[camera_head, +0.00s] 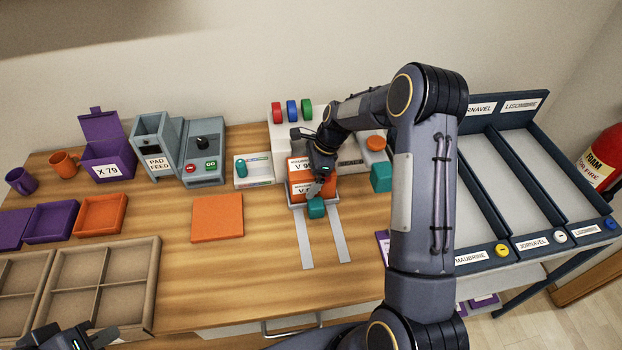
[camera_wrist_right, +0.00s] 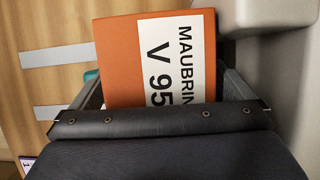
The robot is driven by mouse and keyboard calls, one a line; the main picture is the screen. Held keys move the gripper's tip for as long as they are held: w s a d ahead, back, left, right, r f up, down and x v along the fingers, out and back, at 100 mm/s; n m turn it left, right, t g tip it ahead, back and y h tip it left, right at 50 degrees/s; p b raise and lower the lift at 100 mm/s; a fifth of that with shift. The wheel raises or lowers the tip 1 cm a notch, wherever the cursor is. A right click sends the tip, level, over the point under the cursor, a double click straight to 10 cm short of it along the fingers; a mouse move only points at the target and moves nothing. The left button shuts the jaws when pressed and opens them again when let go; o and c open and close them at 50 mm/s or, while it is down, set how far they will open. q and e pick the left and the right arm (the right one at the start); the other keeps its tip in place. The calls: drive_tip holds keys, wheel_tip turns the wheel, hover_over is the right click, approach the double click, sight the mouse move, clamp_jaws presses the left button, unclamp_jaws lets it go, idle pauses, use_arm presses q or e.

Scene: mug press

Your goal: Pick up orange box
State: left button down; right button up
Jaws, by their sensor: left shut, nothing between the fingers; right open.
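The orange box (camera_head: 298,178) stands at the press in the middle of the table, with white labels on it. In the right wrist view the orange box (camera_wrist_right: 120,60) shows a label reading "MAUBRIN… V 95", cut off by my gripper. My right gripper (camera_head: 318,176) is at the box; its fingers show on either side of the box in the wrist view (camera_wrist_right: 163,88), open. I cannot tell whether they touch it. My left gripper (camera_head: 78,338) is shut and empty at the bottom left, partly out of frame, far from the box.
A teal block (camera_head: 316,208) sits just in front of the box, above two grey strips (camera_head: 339,236). A flat orange square (camera_head: 217,217) lies to the left. A divided tray (camera_head: 152,285) is at front left. A dark labelled rack (camera_head: 487,190) stands right.

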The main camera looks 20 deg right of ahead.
drive_tip(key=c, duration=1.2)
